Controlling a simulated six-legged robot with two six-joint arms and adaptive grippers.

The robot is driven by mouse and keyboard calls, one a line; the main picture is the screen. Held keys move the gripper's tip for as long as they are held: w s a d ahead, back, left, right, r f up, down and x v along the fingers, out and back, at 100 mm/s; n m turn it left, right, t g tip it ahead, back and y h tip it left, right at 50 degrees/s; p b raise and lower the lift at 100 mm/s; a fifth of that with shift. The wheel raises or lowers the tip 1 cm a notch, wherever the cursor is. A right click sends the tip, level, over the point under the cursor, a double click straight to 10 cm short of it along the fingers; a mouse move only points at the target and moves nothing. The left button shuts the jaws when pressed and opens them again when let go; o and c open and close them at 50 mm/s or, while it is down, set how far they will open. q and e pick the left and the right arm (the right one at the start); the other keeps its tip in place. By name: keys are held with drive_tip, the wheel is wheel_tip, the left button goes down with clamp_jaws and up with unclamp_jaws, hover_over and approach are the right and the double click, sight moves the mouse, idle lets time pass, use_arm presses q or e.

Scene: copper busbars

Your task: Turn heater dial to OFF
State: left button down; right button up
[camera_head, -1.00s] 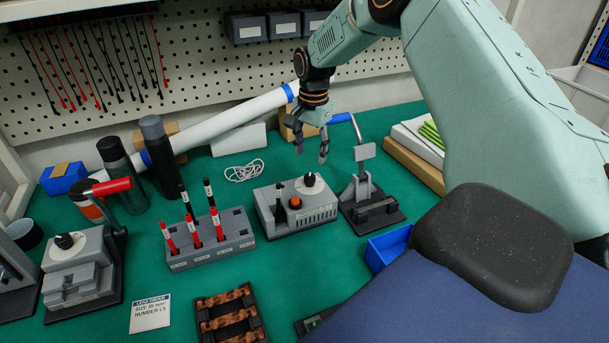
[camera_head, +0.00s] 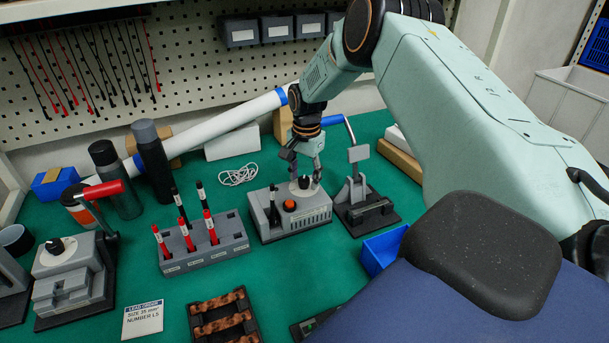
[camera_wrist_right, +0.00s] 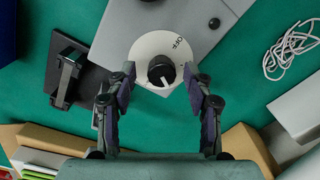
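The heater (camera_head: 312,215) is a grey box on the green bench, with an orange button (camera_head: 290,205) and a black tool standing at its left side. Its black dial (camera_head: 304,182) sits on a white disc. In the right wrist view the dial knob (camera_wrist_right: 161,71) shows between the fingers, its white mark pointing down and slightly right; the letters "OFF" are at the disc's upper right. My right gripper (camera_head: 304,170) is open above the dial, a finger on each side; in the wrist view the fingers (camera_wrist_right: 160,90) look apart from the knob. My left gripper is not in view.
A lever press (camera_head: 365,200) with a blue handle stands right of the heater, close to my right gripper. A grey holder (camera_head: 205,250) with red and black tools is at left. A white cable (camera_head: 238,175) lies behind. A blue bin (camera_head: 383,250) is in front.

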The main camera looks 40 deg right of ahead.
drive_tip(key=shift+w, duration=0.1)
clamp_jaws()
